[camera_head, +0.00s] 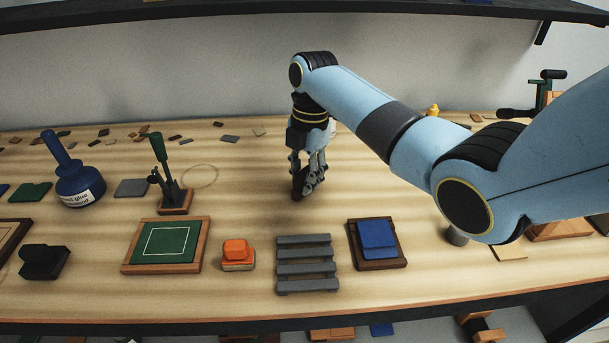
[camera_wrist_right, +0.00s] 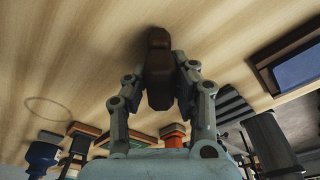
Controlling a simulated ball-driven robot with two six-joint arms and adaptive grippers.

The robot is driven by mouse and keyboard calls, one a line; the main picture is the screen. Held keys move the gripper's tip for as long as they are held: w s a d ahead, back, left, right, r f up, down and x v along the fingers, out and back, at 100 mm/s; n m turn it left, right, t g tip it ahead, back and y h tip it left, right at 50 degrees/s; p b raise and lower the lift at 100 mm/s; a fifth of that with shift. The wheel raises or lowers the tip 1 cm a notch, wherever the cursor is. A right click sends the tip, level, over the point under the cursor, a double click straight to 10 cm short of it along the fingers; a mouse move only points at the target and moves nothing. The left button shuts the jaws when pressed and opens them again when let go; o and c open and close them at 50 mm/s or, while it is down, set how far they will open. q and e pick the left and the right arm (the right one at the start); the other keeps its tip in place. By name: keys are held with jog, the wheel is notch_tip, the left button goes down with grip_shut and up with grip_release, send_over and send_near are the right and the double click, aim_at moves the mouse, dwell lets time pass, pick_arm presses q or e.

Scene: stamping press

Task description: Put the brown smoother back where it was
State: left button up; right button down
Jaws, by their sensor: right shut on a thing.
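The brown smoother (camera_wrist_right: 158,70) is dark brown and sits between the fingers of my right gripper (camera_wrist_right: 160,88) in the right wrist view. In the head view my right gripper (camera_head: 306,186) points down, shut on the smoother (camera_head: 298,184), which is mostly hidden by the fingers. It is low over the bare middle of the table, behind the grey slatted rack; I cannot tell whether it touches the wood. A faint ring outline (camera_head: 200,176) is marked on the table to the left of the gripper. My left gripper is not in view.
A blue glue bottle (camera_head: 80,186) and a green-handled press (camera_head: 174,190) stand left. In front are a green framed mat (camera_head: 165,266), an orange-topped stamp (camera_head: 237,256), the grey rack (camera_head: 305,268) and a tray with a blue pad (camera_head: 376,238). Small chips lie at the back.

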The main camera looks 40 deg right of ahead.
jog(key=shift+f, duration=0.2)
jog(key=c, duration=1.1)
grip_release()
jog(key=shift+r, duration=0.25)
notch_tip(320, 180, up, 12)
jog(key=d, duration=0.1)
jog(key=shift+w+d+f+b, duration=0.15)
jog(key=shift+w+d+b, duration=0.1)
jog(key=shift+w+b, duration=0.05)
